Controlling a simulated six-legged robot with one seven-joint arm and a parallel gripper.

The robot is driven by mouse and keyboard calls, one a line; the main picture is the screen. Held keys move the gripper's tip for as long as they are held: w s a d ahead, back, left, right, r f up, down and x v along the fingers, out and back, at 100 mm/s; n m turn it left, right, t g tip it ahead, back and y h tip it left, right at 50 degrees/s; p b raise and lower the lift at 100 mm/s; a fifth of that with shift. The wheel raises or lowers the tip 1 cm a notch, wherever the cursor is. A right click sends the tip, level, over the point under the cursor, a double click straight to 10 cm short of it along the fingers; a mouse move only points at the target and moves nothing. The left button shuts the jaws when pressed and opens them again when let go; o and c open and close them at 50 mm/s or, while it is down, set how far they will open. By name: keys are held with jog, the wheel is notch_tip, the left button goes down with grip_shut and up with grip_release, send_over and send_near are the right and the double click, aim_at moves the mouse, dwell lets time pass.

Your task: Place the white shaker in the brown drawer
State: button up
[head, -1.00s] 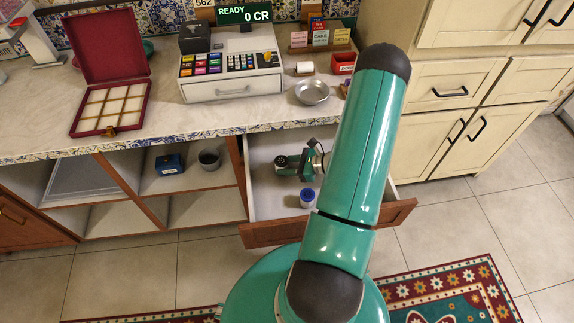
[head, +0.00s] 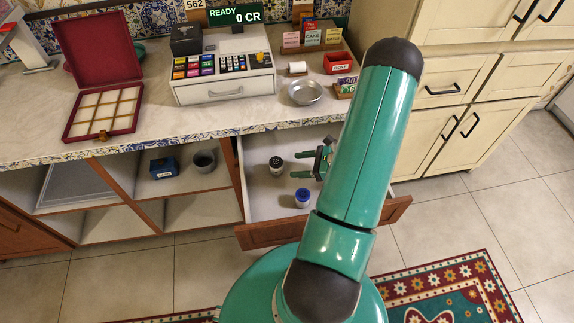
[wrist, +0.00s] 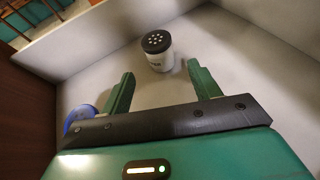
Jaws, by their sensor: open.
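The white shaker (head: 276,168) with a black, holed lid stands upright on the floor of the open brown drawer (head: 262,236). In the wrist view the shaker (wrist: 158,58) is just beyond my fingertips, with a small gap and nothing touching it. My gripper (head: 300,165) is inside the drawer space, to the right of the shaker, open and empty. Both fingers of my gripper (wrist: 160,72) show in the wrist view, spread apart. My arm hides the right part of the drawer.
A blue-lidded container (head: 302,198) stands in the drawer near its front; it also shows beside my left finger in the wrist view (wrist: 78,118). The counter (head: 215,118) overhangs the drawer's back. A cash register (head: 222,80), metal bowl (head: 305,92) and red case (head: 105,110) stand on it.

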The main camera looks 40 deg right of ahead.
jog(key=v, duration=0.5)
jog(key=w+a+r+n+g, duration=0.35)
jog(key=a+r+n, duration=0.35)
jog(key=a+r, duration=0.25)
jog(key=w+a+r+n+g, duration=0.3)
jog(key=a+r+n+g, duration=0.2)
jog(key=a+r+n, duration=0.4)
jog(key=s+a+r+n+t+h, duration=0.1)
jog(key=s+a+r+n+h, duration=0.2)
jog(key=a+r+n, duration=0.3)
jog(key=s+a+r+n+t+h, duration=0.2)
jog(key=s+a+r+n+h, duration=0.2)
jog(key=a+r+n, duration=0.3)
notch_tip(320, 180, up, 4)
jog(key=shift+s+a+r+n, duration=0.1)
jog(key=shift+s+a+n, duration=0.2)
jog(key=shift+a, duration=0.3)
